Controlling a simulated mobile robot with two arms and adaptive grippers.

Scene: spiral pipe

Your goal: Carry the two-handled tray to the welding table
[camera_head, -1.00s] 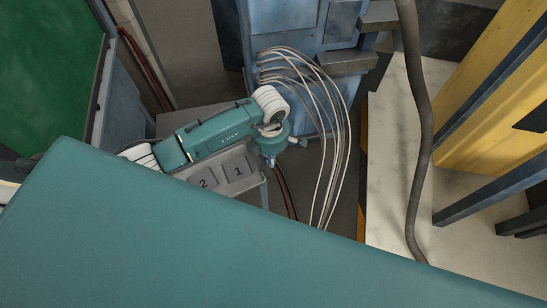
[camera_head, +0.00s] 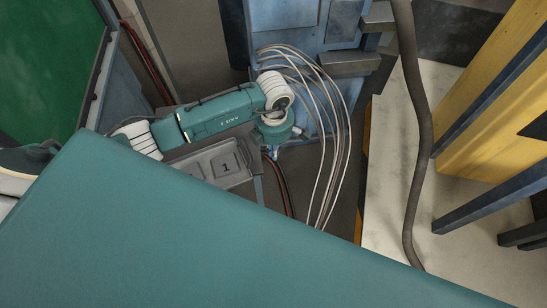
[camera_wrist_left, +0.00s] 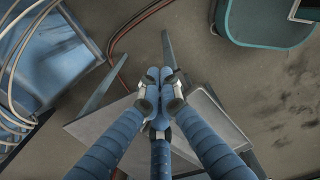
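A grey tray (camera_head: 207,163) with a recess marked 1 lies on a low grey surface in the head view. My left arm lies over its far edge and hides part of it, and my body covers its near side. No handle of it shows clearly. My left gripper (camera_head: 271,152) is just right of the tray, mostly hidden below its wrist. In the left wrist view, my left gripper's blue fingers (camera_wrist_left: 160,80) meet at their tips, with nothing visible between them, above a grey surface. My right gripper is out of view. I cannot identify the welding table.
A blue cabinet (camera_head: 285,50) with loose pale cables (camera_head: 328,140) stands behind my left wrist. A thick brown hose (camera_head: 420,120) hangs over a pale surface (camera_head: 390,170) at the right. A yellow structure (camera_head: 490,120) with dark beams stands beyond. Red hoses (camera_wrist_left: 128,35) run along the floor.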

